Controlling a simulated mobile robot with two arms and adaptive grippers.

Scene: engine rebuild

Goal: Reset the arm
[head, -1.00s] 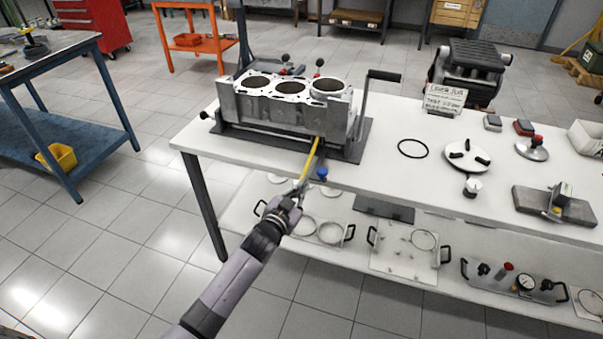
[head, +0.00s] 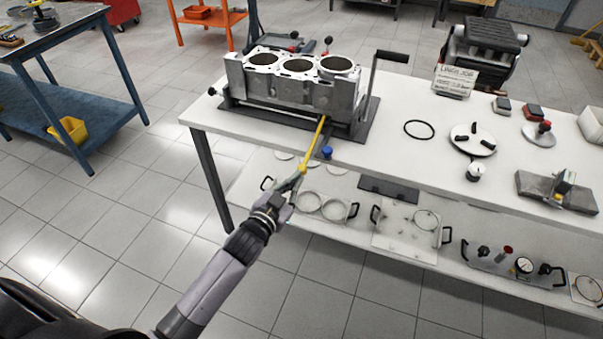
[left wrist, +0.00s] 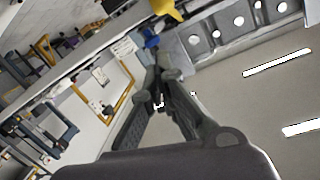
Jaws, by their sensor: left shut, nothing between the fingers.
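My left gripper (head: 293,181) reaches in from the lower left in the head view, at the front edge of the white workbench (head: 400,165). In the left wrist view its fingers (left wrist: 158,75) meet at the tips, shut with nothing between them. A yellow strip or handle (head: 318,138) runs from below the engine block (head: 295,82) toward the gripper. Its yellow end also shows in the left wrist view (left wrist: 168,8), just beyond the fingertips and apart from them. A small blue knob (head: 327,152) is beside it at the bench edge. My right gripper is not in view.
A black ring (head: 419,129), a white disc (head: 472,139) and a gauge block (head: 557,191) lie on the bench to the right. The lower shelf (head: 355,236) holds plates and gauges. A blue cart (head: 70,105) stands at left. The floor between is clear.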

